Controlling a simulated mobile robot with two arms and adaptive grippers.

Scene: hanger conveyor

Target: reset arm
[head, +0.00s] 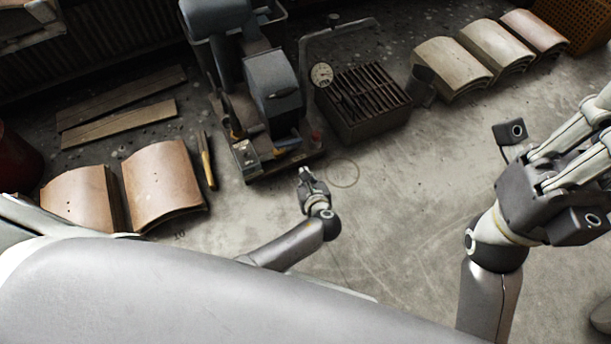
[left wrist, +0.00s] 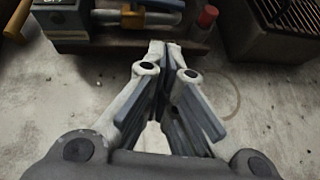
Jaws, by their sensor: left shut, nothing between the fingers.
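My left gripper (head: 305,172) is in the middle of the head view, over the grey floor and in front of the machine. In the left wrist view its fingertips (left wrist: 164,48) meet, with nothing between them. My right gripper (head: 596,128) is at the right of the head view, pointing up and right. Its fingertips run toward the picture's edge, so I cannot see whether they are open. No hanger shows in either view.
A bench machine (head: 270,92) stands behind my left gripper, with a slatted metal box (head: 365,125) beside it. Curved panels lie at lower left (head: 163,180) and upper right (head: 452,66). Boards (head: 120,124) lie at left. The floor at centre right is clear.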

